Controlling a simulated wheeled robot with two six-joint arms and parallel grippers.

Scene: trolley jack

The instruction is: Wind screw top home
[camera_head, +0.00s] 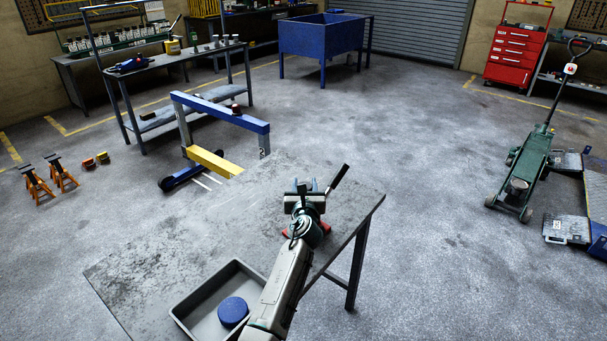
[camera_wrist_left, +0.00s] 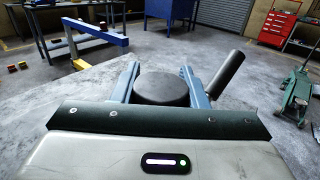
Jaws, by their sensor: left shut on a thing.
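My left gripper (camera_head: 307,187) is over the far right part of the grey worktable (camera_head: 215,225), pointing away from me. In the left wrist view, its two blue-grey fingers (camera_wrist_left: 160,85) stand on either side of a dark round top (camera_wrist_left: 162,88) and are shut on it. A black handle (camera_head: 338,180) sticks up to the right beside the fingers; it also shows in the left wrist view (camera_wrist_left: 226,73). Red parts (camera_head: 325,228) show below the gripper on the tabletop. The arm hides most of what stands under the round top. My right gripper is not in view.
A grey tray (camera_head: 190,308) with a blue round piece (camera_head: 232,310) in it sits at the table's near edge. A blue and yellow frame (camera_head: 220,112) stands beyond the table. A green trolley jack (camera_head: 530,158) stands at right. The table's left part is bare.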

